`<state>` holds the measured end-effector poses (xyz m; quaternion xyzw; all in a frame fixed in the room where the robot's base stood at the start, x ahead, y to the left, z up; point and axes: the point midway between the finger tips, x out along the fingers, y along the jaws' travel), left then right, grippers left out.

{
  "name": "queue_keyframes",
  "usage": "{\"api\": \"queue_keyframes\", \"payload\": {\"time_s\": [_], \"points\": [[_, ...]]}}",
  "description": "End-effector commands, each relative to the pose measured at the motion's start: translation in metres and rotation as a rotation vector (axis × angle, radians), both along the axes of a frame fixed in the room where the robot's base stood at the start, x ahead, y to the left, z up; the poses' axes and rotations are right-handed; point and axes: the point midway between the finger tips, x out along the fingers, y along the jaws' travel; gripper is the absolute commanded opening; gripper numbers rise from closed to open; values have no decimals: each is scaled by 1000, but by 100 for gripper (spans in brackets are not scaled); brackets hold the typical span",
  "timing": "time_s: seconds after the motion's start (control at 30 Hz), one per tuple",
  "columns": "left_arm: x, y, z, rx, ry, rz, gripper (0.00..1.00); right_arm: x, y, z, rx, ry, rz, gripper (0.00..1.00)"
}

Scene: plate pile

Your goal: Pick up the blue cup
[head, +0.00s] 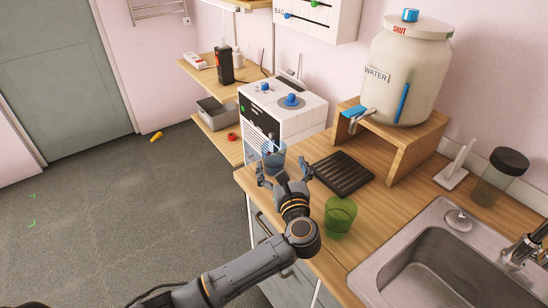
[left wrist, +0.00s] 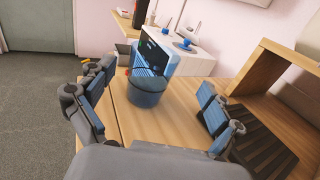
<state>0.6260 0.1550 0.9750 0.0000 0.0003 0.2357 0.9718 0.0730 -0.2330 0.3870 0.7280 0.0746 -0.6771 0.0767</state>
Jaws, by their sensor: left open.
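A translucent blue cup (head: 273,160) stands upright near the left end of the wooden counter, close to the white machine. It also shows in the left wrist view (left wrist: 147,92), ahead of my gripper and between the lines of its two fingers. My left gripper (head: 284,170) is open and empty, just in front of the cup in the head view. In the left wrist view its fingers (left wrist: 152,108) are spread wide on either side, and the cup's lower part is near the palm's top edge. My right gripper is not in view.
A green cup (head: 340,216) stands right of my left arm. A black drip mat (head: 343,173) lies beside the gripper, by a wooden stand (head: 408,150) holding a water tank (head: 405,75). The sink (head: 440,270) is front right. The white machine (head: 283,112) stands behind the cup.

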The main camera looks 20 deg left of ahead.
Motion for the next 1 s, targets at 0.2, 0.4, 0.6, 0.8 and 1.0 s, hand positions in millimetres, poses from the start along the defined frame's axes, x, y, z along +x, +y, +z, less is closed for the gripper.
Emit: {"api": "queue_keyframes", "payload": {"time_s": [0.2,0.4,0.6,0.8,1.0], "points": [[14,9,2,2,-1,1,92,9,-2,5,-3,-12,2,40],[36,30,5,8,-2,3,92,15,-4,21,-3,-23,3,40],[53,36,0,1,0,-1,92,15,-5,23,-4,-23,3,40],[54,36,-1,-1,0,-1,92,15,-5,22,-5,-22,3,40],[53,36,-1,-1,0,-1,57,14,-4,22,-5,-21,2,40]]}}
